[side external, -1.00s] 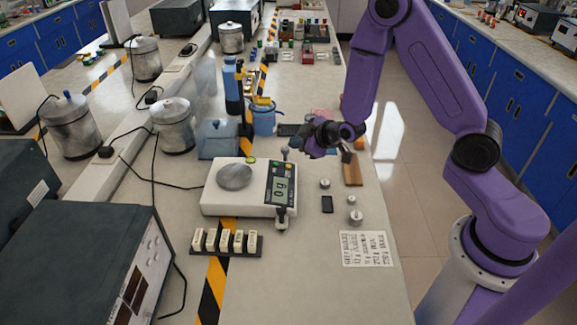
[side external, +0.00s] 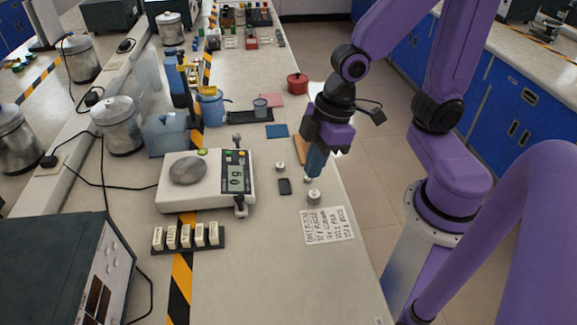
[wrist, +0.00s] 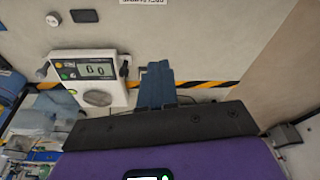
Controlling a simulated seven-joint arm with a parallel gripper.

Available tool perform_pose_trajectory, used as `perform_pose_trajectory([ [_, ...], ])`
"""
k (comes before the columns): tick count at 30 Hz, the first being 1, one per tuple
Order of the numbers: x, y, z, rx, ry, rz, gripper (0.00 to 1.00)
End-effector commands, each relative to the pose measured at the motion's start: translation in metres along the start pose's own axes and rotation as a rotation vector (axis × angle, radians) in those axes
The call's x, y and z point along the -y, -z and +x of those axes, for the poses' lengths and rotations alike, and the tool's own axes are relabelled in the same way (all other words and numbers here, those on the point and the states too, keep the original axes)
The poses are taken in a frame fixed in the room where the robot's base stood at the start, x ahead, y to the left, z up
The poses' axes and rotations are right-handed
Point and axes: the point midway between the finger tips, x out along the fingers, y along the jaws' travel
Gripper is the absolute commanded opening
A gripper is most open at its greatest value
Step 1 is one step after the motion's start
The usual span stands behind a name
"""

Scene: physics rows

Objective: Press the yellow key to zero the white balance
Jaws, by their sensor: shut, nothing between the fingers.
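The white balance (side external: 178,203) sits on the bench, with a round metal pan and a dark panel whose display appears to show 0 g. It also shows in the wrist view (wrist: 113,98).
Metal weights (side external: 314,197), a dark pad (side external: 285,187) and a printed sheet (side external: 328,226) lie right of the balance. A rack of pale blocks (side external: 188,238) stands in front. A blue mug (side external: 210,108) and a clear blue box (side external: 168,137) stand behind.

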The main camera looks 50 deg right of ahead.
Motion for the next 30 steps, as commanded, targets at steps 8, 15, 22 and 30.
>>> perform_pose_trajectory([
  [8, 0.036, -0.063, -0.044, 0.175, 0.018, -0.078, 0.0],
  [15, 0.04, -0.075, -0.051, 0.211, 0.013, -0.089, 0.0],
  [22, 0.04, -0.075, -0.05, 0.21, 0.014, -0.089, 0.0],
  [30, 0.04, -0.074, -0.05, 0.21, 0.014, -0.089, 0.0],
])
